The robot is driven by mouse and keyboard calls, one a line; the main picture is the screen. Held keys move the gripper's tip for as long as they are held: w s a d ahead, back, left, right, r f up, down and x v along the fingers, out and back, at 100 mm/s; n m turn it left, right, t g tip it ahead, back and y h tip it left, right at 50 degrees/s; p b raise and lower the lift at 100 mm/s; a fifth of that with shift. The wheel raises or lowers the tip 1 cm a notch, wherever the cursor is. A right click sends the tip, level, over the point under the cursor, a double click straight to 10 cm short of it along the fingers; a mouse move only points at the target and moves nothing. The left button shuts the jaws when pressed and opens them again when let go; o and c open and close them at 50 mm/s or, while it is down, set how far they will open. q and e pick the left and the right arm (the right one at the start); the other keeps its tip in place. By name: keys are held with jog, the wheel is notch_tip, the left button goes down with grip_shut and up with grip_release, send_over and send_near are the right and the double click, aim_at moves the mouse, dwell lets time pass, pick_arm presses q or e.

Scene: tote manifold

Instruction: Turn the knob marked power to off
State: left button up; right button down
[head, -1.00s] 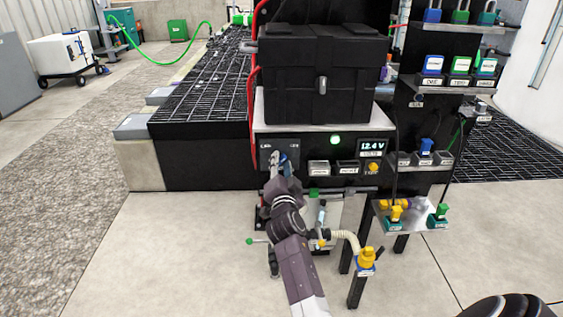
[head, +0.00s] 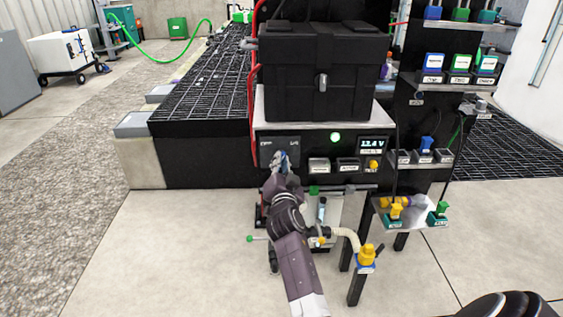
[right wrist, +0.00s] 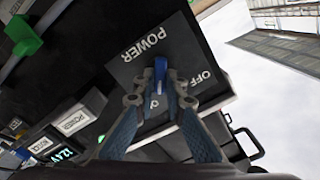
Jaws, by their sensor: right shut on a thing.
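The power knob (right wrist: 160,66) is a blue handle on a dark panel plate (right wrist: 128,72) marked POWER, in the right wrist view. The word OFF is on the plate to the right of the knob. Another label by the fingers is mostly hidden. My right gripper (right wrist: 160,84) is shut on the knob, one finger on each side. In the head view, my right gripper (head: 281,160) is at the left part of the black control panel (head: 307,148) and hides most of the knob. My left gripper is not in view.
A green lamp (head: 336,137), a voltage display (head: 371,144) and a yellow knob (head: 373,165) are on the same panel. A black case (head: 322,75) stands above it. A low shelf (head: 410,212) with yellow and green fittings stands at the right.

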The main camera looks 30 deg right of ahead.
jog(key=shift+w+a+n+p, duration=0.15)
jog(key=shift+n+p, duration=0.1)
jog(key=shift+n, duration=3.75)
jog(key=shift+a+n+p, duration=0.1)
jog(key=shift+n+p, duration=0.15)
jog(key=shift+n, duration=4.05)
jog(key=c, duration=2)
grip_release()
